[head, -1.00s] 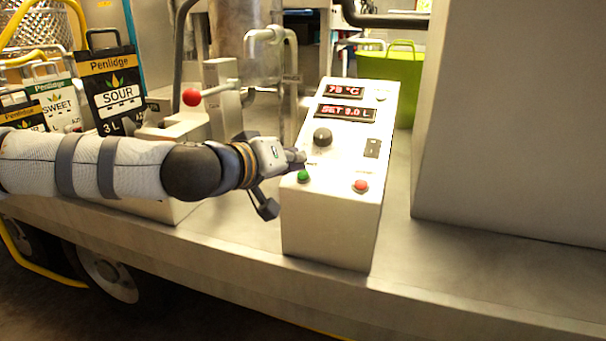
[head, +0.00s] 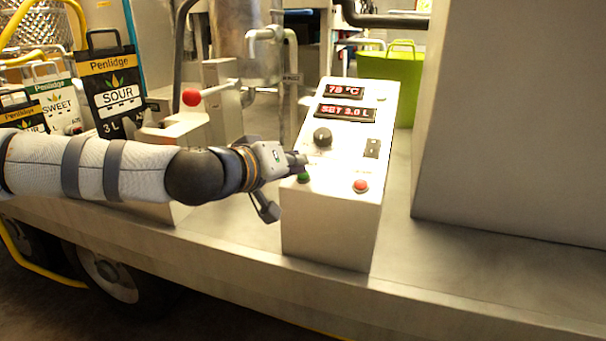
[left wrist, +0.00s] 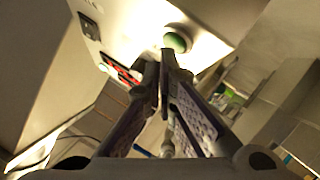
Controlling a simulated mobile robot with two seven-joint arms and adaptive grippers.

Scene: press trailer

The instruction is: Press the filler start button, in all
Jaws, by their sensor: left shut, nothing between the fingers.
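The filler control box (head: 335,225) stands on the trailer deck, with a green button (head: 304,178) at its front left and a red button (head: 361,186) at its front right. Displays on it read 79 °C (head: 344,91) and SET 3.0 L (head: 346,113). My left gripper (head: 300,163) is shut and empty, its tips right by the green button, partly covering it. In the left wrist view the green button (left wrist: 175,42) is just beyond the shut fingertips (left wrist: 160,66). I cannot tell whether they touch. My right gripper is not in view.
A black knob (head: 322,137) and a dark switch (head: 372,148) sit on the panel near the fingers. A red-ball lever (head: 192,97) and pipes stand behind my arm. Juice boxes (head: 112,85) are at left, a green tub (head: 400,75) behind, a large grey cabinet (head: 510,130) at right.

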